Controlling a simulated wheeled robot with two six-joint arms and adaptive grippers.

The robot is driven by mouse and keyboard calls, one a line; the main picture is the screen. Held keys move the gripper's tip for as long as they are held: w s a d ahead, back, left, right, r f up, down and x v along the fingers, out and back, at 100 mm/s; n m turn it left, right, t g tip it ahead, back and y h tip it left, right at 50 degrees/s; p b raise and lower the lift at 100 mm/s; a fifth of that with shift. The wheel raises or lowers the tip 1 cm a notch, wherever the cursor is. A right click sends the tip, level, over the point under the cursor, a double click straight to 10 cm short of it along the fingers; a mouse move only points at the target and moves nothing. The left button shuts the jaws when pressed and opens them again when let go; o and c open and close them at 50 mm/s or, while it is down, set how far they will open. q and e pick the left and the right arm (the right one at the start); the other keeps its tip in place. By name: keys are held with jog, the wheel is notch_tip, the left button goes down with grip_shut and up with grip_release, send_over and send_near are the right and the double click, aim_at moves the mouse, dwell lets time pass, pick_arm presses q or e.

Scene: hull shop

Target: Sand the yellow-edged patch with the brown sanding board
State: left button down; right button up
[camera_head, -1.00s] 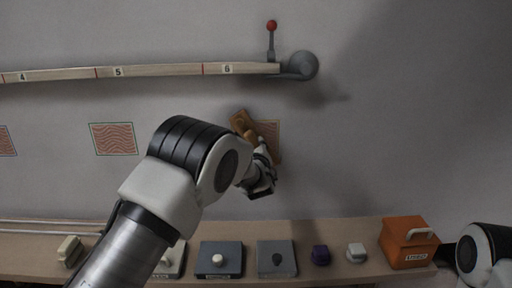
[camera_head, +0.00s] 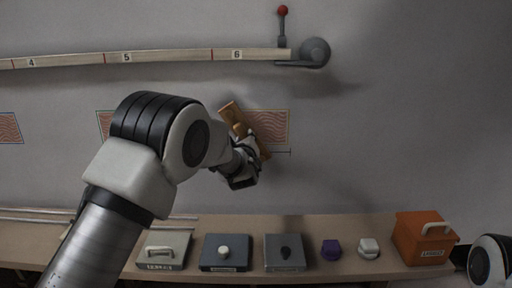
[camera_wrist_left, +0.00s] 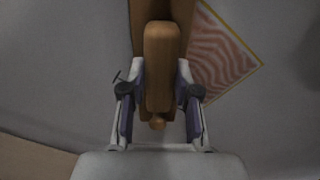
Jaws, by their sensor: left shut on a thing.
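The brown sanding board (camera_head: 232,114) is in my left gripper (camera_head: 243,165), tilted in the head view. My left gripper is shut on its handle, which fills the middle of the left wrist view (camera_wrist_left: 162,65). The yellow-edged patch (camera_head: 272,128) is a reddish, wavy-lined panel on the grey wall. The board overlaps the patch's left side in the head view. In the left wrist view the patch (camera_wrist_left: 222,55) shows right of the board, with a yellow edge. I cannot tell whether board and wall touch. My right gripper is out of view.
Other wavy patches (camera_head: 9,128) are on the wall to the left, one partly behind my left arm. A numbered rail (camera_head: 180,56) crosses above.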

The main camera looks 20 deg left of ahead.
pick_arm(q)
jog(key=shift+s+a+f+b, duration=0.15)
jog(key=shift+a+f+b, duration=0.15)
jog(key=shift+a, duration=0.4)
jog(key=shift+r, duration=0.2)
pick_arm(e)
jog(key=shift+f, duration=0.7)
pick_arm(q)
jog(key=shift+x, duration=0.9)
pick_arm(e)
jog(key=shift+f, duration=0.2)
pick_arm(q)
jog(key=shift+d, duration=0.15)
